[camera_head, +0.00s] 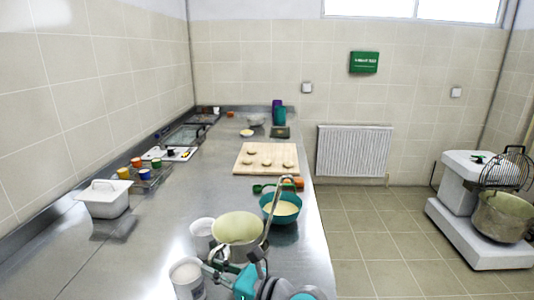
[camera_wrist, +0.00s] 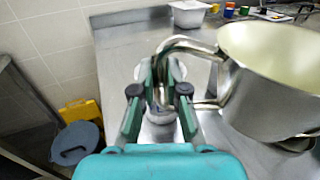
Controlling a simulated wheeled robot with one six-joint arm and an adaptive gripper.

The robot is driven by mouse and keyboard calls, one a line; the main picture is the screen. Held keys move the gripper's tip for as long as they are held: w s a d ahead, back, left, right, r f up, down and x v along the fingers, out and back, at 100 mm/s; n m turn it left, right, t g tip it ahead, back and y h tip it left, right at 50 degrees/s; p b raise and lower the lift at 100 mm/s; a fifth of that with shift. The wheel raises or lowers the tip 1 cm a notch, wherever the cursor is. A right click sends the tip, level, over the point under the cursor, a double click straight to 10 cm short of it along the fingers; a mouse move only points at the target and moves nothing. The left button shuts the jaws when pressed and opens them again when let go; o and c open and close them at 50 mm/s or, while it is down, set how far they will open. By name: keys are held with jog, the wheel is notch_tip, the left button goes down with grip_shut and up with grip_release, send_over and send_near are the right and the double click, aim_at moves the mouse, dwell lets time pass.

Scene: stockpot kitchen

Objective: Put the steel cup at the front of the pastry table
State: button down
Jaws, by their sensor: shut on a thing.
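The steel cup (camera_head: 238,228) is a wide metal vessel with a pale inside, over the near part of the steel table (camera_head: 120,255). In the wrist view the cup (camera_wrist: 265,95) fills the right side, with its looped handle pointing left. My gripper (camera_wrist: 160,92) is shut on that handle, with the cup body to the right of the fingers. In the head view my gripper (camera_head: 224,268) is at the cup's near side, partly hidden. I cannot tell whether the cup's base touches the table.
White containers (camera_head: 187,278) stand close by the cup's left side. A teal bowl (camera_head: 281,208) is just beyond it, with a hooked steel rod (camera_head: 271,215) between. A wooden board (camera_head: 266,160) with dough pieces lies farther back. A white lidded box (camera_head: 104,200) is left; the table's middle-left is clear.

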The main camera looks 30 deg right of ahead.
jog(key=shift+d, duration=0.25)
notch_tip(320, 180, down, 10)
dwell(0.6)
jog(key=shift+f, duration=0.15)
jog(key=c, duration=1.2)
grip_release()
jog(key=shift+s, duration=0.1)
jog(key=v, duration=1.2)
